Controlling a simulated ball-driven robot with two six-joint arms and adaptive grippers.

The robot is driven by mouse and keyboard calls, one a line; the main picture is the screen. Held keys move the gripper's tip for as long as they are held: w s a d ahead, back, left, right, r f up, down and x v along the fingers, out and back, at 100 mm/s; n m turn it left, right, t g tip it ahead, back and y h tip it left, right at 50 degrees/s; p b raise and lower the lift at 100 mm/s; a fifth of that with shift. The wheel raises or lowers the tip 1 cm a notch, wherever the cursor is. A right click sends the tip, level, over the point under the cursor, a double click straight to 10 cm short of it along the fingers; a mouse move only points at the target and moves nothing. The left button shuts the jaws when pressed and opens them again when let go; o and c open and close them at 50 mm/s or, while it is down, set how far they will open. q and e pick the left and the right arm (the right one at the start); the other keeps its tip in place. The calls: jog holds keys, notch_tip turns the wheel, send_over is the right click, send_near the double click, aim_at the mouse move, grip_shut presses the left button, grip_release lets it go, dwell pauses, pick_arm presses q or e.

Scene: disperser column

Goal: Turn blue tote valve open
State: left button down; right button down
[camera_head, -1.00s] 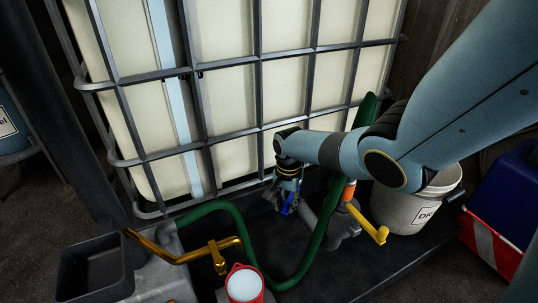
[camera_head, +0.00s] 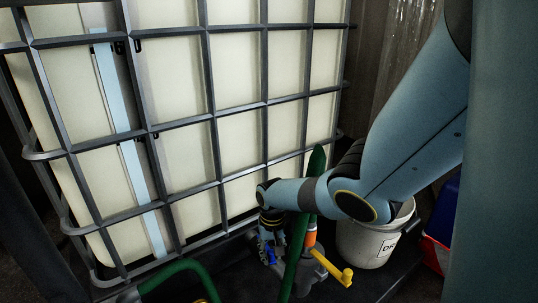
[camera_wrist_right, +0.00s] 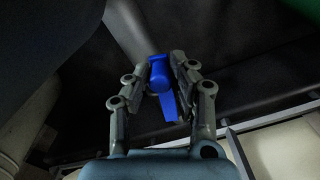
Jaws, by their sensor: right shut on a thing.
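The white caged tote (camera_head: 233,145) fills the upper left and middle of the head view. The blue valve handle (camera_head: 265,250) is low at the tote's front and mostly covered by my right gripper (camera_head: 269,243). In the right wrist view the blue handle (camera_wrist_right: 162,78) shows clearly between the fingertips of my right gripper (camera_wrist_right: 164,64). The two fingers close on it from both sides. Its flat lower part hangs down between them. How far the handle is turned I cannot tell. My left gripper is not in view.
A green hose (camera_head: 300,238) rises just right of my gripper.

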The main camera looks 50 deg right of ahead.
jog(key=shift+s+f, duration=0.1)
dwell(0.3)
jog(key=c, duration=1.1)
grip_release()
jog(key=shift+d+r, duration=0.15)
jog(key=shift+r, duration=0.55)
notch_tip(320, 180, up, 11)
jog(key=shift+f, duration=0.15)
jog(key=shift+c, duration=0.2)
